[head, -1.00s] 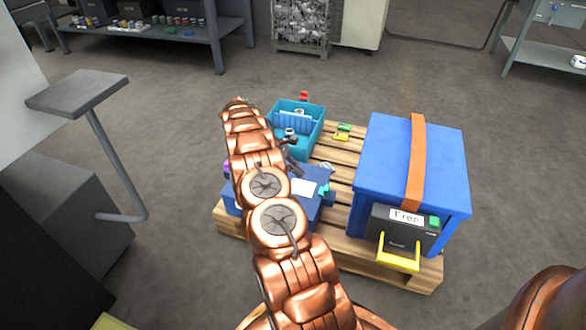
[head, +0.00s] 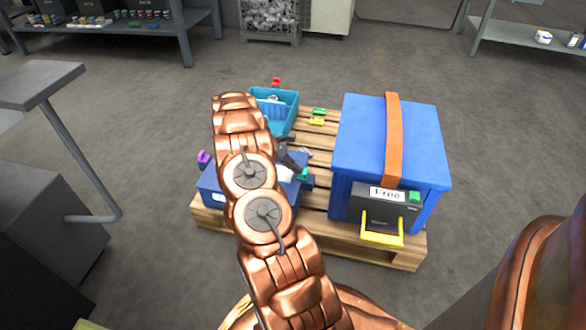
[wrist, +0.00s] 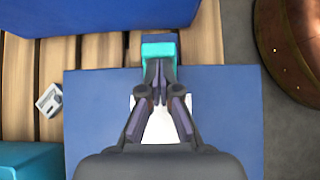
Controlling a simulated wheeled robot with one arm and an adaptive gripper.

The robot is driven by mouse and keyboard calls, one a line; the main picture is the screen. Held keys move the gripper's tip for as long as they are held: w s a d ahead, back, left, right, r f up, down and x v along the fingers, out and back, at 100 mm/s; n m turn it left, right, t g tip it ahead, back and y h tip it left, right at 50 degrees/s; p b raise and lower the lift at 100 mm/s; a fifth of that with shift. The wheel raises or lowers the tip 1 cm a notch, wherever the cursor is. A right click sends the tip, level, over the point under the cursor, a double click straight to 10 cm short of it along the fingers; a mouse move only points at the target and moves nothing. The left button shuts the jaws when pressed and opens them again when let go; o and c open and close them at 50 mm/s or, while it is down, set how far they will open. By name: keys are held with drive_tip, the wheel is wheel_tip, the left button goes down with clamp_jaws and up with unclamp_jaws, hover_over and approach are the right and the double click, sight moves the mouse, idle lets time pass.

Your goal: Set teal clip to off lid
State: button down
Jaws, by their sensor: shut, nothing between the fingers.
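The teal clip (head: 303,174) sits at the right edge of the small blue box (head: 213,190) on the pallet. In the wrist view the teal clip (wrist: 158,49) is at the lid's upper edge, straight ahead of my fingers. My gripper (wrist: 158,72) is shut and empty above the blue lid (wrist: 225,120), its tips at or just short of the clip; I cannot tell if they touch. In the head view my arm hides much of the box and most of my gripper (head: 291,158). A white label (wrist: 155,125) lies under the fingers. A purple clip (head: 204,157) is at the box's left edge.
A large blue box (head: 358,145) with an orange strap and a yellow-handled dark unit (head: 385,208) stands on the right of the wooden pallet (head: 315,222). A teal bin (head: 288,115) is behind. Green and yellow pieces (head: 317,117) lie between. A grey stand (head: 45,85) is left.

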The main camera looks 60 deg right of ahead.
drive_tip(key=p, duration=0.1)
drive_tip(key=s, duration=0.1)
drive_tip(key=s+p, duration=0.1)
drive_tip(key=shift+d+r+p, duration=0.25)
drive_tip(key=shift+d+p, duration=0.1)
drive_tip(key=shift+d, duration=0.05)
drive_tip(key=shift+s+d+f, duration=0.1)
drive_tip(key=shift+s+f, duration=0.15)
drive_tip(key=shift+s, duration=0.05)
drive_tip(key=w, duration=0.1)
drive_tip(key=w+a+p, duration=0.1)
drive_tip(key=w+p, duration=0.1)
drive_tip(key=w, duration=0.1)
drive_tip(key=shift+w+a+r, duration=0.1)
drive_tip(key=shift+a+r, duration=0.1)
drive_tip(key=shift+a, duration=0.15)
drive_tip(key=p+v, duration=0.2)
drive_tip(key=v, duration=0.7)
drive_tip(key=shift+w, duration=0.15)
drive_tip(key=shift+r, duration=0.2)
